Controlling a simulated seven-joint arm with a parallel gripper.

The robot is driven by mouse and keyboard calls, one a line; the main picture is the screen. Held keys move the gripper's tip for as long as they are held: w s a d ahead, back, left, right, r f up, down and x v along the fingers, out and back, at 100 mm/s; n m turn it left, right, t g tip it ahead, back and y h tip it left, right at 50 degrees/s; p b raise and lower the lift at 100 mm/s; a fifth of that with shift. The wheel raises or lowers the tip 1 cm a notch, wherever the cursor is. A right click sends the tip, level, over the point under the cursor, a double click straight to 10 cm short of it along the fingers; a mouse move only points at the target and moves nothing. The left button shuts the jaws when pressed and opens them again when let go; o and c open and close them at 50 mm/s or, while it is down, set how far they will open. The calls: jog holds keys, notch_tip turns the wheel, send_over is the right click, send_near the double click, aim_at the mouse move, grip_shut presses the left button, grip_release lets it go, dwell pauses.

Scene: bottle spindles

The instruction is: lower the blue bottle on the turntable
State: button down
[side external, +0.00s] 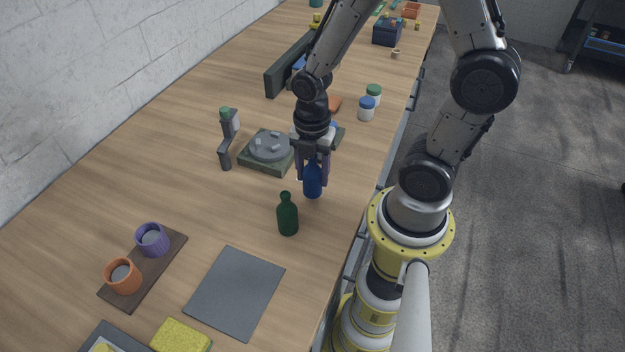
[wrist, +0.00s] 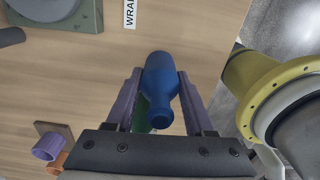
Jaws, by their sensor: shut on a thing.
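The blue bottle (side external: 313,184) is between the purple fingers of my gripper (side external: 313,168), which is shut on it near the neck. In the wrist view the blue bottle (wrist: 160,82) lies between both fingers of my gripper (wrist: 160,95). It looks upright; I cannot tell whether its base touches the table. The turntable (side external: 269,147), a grey disc with small raised blocks on a dark green square base, stands just left of my gripper. Its edge also shows at the upper left of the wrist view (wrist: 70,22). Nothing bottle-like stands on the disc.
A dark green bottle (side external: 288,215) stands close to the blue bottle, nearer the camera. A grey post with a green top (side external: 227,140) stands left of the turntable. White jars (side external: 367,108) are behind. A grey mat (side external: 236,292) and cups on a board (side external: 166,262) are in front.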

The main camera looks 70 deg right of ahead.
jog(key=r, duration=0.7)
jog(key=shift+w, duration=0.2)
jog(key=w+d+r, duration=0.3)
jog(key=w+d, duration=0.1)
jog(key=w, duration=0.7)
jog(key=shift+m, duration=0.9)
jog(key=shift+w+d+f, duration=0.75)
jog(key=shift+d+f, duration=0.15)
jog(key=shift+f, duration=0.15)
jog(key=shift+w+d+f, duration=0.7)
jog(key=shift+d+f, duration=0.25)
jog(key=shift+f, duration=0.05)
jog(key=shift+w+d+f, duration=0.75)
jog(key=shift+d+f, duration=0.15)
jog(key=shift+f, duration=0.15)
jog(key=shift+f, duration=0.25)
jog(key=shift+f, duration=0.8)
